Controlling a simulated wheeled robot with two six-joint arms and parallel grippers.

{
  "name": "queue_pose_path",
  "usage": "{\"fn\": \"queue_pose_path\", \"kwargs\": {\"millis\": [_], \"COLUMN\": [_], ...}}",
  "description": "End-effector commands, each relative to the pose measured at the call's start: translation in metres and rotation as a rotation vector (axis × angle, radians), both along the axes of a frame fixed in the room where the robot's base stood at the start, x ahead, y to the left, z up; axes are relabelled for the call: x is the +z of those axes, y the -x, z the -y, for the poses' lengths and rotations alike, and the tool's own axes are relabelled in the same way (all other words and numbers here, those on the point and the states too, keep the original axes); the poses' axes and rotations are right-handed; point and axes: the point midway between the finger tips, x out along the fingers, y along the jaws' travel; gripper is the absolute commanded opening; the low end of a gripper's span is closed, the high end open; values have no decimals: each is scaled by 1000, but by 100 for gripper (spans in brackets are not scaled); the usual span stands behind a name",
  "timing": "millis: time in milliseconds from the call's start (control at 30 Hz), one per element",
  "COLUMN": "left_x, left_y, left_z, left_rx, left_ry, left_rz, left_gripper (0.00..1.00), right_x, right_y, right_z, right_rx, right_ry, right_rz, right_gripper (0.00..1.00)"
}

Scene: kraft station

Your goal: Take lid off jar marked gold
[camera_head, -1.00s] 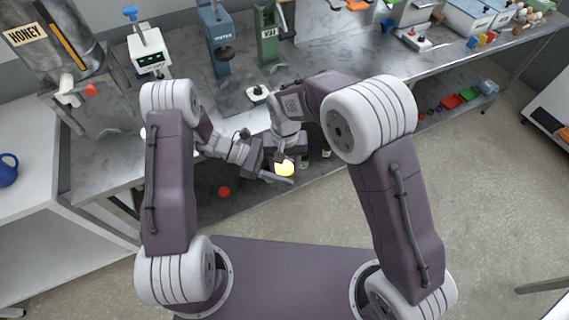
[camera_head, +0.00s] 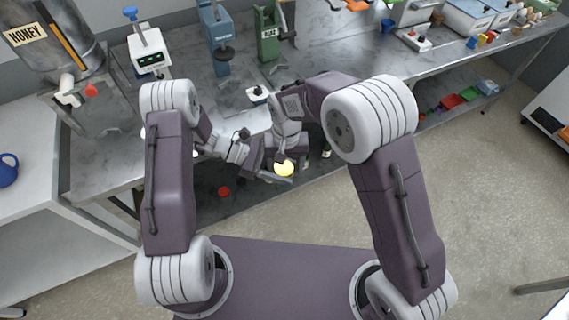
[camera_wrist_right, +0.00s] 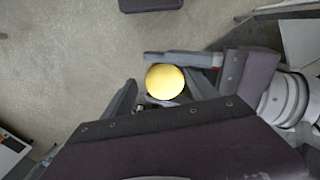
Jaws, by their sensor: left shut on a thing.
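A round yellow lid (camera_head: 284,169) sits between my two grippers in front of the bench, and it also shows in the right wrist view (camera_wrist_right: 165,82). The jar under it is mostly hidden, and no mark on it can be read. My left gripper (camera_head: 275,177) comes in from the left and is shut on the jar beneath the lid. My right gripper (camera_wrist_right: 161,88) is above the jar, its fingers spread on either side of the lid. A gap shows between the left finger and the lid.
The steel bench (camera_head: 180,95) runs behind my arms. It carries a honey tank (camera_head: 50,55), a white device (camera_head: 148,55), a blue press (camera_head: 216,38) and a green press (camera_head: 268,38). A red round thing (camera_head: 224,191) lies below the bench.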

Motion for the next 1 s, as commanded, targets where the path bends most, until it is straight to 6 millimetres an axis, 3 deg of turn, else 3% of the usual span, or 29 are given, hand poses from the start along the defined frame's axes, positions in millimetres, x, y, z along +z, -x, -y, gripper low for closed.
{"fn": "queue_pose_path", "kwargs": {"millis": [300, 600, 767, 1000], "left_x": [1, 1, 2, 2], "left_y": [1, 2, 2, 2], "left_z": [1, 2, 2, 2], "left_rx": [-5, -6, -6, -6], "left_ry": [6, 7, 7, 7], "left_rz": [-1, -2, -3, -3], "left_gripper": [0, 0, 0, 0], "right_x": [2, 43, 47, 75], "right_y": [-1, -2, -2, -2], "right_z": [-2, -3, -3, -4], "right_rx": [0, 0, -3, -309], "right_ry": [-6, -9, -8, -10], "right_rz": [5, 8, 7, 6], "right_gripper": [74, 74, 70, 70]}}
